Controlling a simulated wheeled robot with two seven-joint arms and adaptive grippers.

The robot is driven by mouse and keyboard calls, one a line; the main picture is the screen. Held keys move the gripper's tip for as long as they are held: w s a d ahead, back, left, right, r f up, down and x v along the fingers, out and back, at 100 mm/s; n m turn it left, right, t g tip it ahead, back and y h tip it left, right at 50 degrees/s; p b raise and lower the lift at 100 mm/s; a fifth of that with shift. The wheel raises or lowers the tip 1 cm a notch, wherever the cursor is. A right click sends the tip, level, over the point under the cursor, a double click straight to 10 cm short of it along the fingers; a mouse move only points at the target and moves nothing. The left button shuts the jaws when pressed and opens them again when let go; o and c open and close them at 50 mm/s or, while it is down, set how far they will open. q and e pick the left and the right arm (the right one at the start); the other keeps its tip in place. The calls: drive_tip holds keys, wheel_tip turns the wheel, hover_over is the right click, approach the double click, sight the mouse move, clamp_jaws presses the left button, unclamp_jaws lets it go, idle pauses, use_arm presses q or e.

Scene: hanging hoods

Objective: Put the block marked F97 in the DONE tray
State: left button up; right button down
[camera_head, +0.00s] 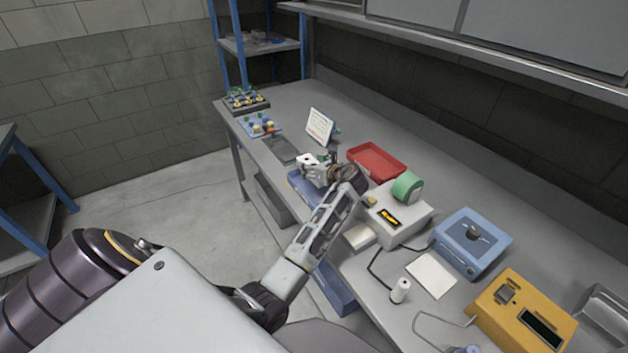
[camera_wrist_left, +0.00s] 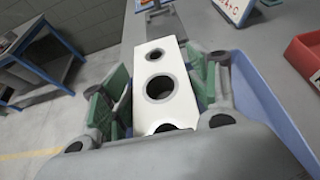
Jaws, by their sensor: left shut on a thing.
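A white block with round holes (camera_head: 306,159) is in my left gripper (camera_head: 319,168). In the left wrist view the block (camera_wrist_left: 158,62) sits between the green finger pads of my left gripper (camera_wrist_left: 160,92), which is shut on it. No F97 mark is readable on the faces that show. A blue tray (camera_head: 300,186) lies beneath and beside the gripper at the bench's front edge; its wall (camera_wrist_left: 268,105) shows right of the fingers in the wrist view. A red tray (camera_head: 378,160) stands farther back to the right. No DONE label is readable on either tray. My right gripper is not in view.
A white sign (camera_head: 320,126) stands behind the gripper. A grey box with a green roll (camera_head: 408,187) stands to the right, then a blue device (camera_head: 470,243) and a yellow device (camera_head: 522,313). Racks with small coloured parts (camera_head: 246,100) are at the far end.

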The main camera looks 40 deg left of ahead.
sight(313, 186)
use_arm(q)
drive_tip(key=shift+f, duration=0.95)
drive_tip(key=shift+f, duration=1.9)
drive_tip(key=o, duration=1.3)
drive_tip(key=shift+f, duration=0.1)
drive_tip(key=v, duration=1.2)
